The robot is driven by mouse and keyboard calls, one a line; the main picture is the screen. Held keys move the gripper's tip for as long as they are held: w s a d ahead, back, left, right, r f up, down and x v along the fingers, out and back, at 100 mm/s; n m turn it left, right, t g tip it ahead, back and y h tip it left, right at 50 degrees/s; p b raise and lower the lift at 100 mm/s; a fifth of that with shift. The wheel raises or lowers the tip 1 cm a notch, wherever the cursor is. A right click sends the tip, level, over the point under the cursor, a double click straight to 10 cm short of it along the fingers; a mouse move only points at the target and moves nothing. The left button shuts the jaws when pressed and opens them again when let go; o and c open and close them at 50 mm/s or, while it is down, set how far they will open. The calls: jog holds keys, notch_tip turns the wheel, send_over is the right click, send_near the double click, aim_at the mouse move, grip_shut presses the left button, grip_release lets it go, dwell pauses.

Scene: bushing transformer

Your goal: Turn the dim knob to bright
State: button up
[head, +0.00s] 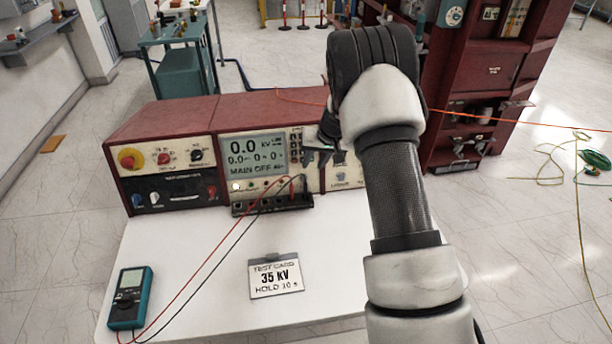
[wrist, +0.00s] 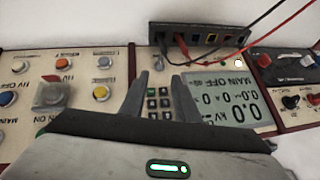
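The tester console has a grey display (head: 254,157) reading 0.0 kV and MAIN OFF; it shows upside down in the wrist view (wrist: 228,103). No knob label is legible as dim, so I cannot tell which knob it is. The left panel bears a black knob (head: 196,155), a red knob (head: 163,158) and a blue knob (head: 137,199). My gripper (wrist: 160,77) is open and empty, its two fingers apart over the keypad (wrist: 158,100). In the head view my gripper (head: 322,142) is right of the display, partly hidden by my arm.
A socket strip (head: 272,203) with red and black leads stands before the console. A teal multimeter (head: 130,298) and a 35 kV test card (head: 275,276) lie on the white table (head: 215,260). A panel of coloured buttons (wrist: 62,85) adjoins the keypad. A red cabinet (head: 490,75) stands behind right.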

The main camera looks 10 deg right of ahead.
aim_at(306, 178)
jog(key=x, duration=1)
jog(key=shift+w+a+f, duration=0.1)
jog(key=shift+w+f, duration=0.05)
jog(key=shift+f, duration=0.15)
grip_shut()
jog(key=shift+f+b, duration=0.15)
jog(key=shift+b, duration=0.2)
